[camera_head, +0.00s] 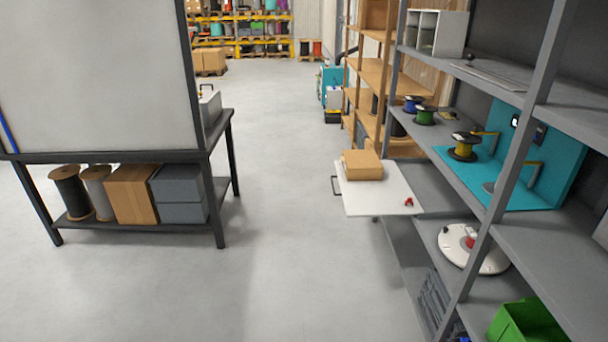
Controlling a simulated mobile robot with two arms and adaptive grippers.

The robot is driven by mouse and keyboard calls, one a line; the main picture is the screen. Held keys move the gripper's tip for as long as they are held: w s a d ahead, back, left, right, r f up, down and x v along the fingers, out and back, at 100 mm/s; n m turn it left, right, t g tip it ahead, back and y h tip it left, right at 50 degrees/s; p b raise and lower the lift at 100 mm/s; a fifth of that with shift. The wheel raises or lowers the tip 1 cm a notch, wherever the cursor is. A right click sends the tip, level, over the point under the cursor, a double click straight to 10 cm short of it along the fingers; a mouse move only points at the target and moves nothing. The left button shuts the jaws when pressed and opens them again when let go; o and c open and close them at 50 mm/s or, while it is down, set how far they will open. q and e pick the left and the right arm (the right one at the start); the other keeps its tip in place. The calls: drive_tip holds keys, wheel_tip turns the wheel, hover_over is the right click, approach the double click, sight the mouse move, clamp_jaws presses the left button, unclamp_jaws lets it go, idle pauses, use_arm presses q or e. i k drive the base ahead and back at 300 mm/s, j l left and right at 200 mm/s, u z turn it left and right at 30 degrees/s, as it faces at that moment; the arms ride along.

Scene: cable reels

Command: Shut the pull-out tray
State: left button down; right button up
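The pull-out tray (376,199) is a flat white board that sticks out to the left from the grey shelving unit on the right. A dark handle (335,186) sits on its left edge. A cardboard box (362,165) lies on the far part of the tray. A small red object (408,202) lies near its right side, close to the shelf. Neither of my grippers shows in the head view.
The grey shelving (472,297) holds reels, a teal stand (567,165), a white round turntable (452,246) and a green bin (524,322). A dark workbench (150,157) stands at left. The floor (285,235) between them is clear.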

sight(386, 198)
drive_tip(key=i+j+z, duration=0.25)
drive_tip(key=i, duration=0.25)
drive_tip(key=i+j+z, duration=0.25)
drive_tip(key=i+j, duration=0.2)
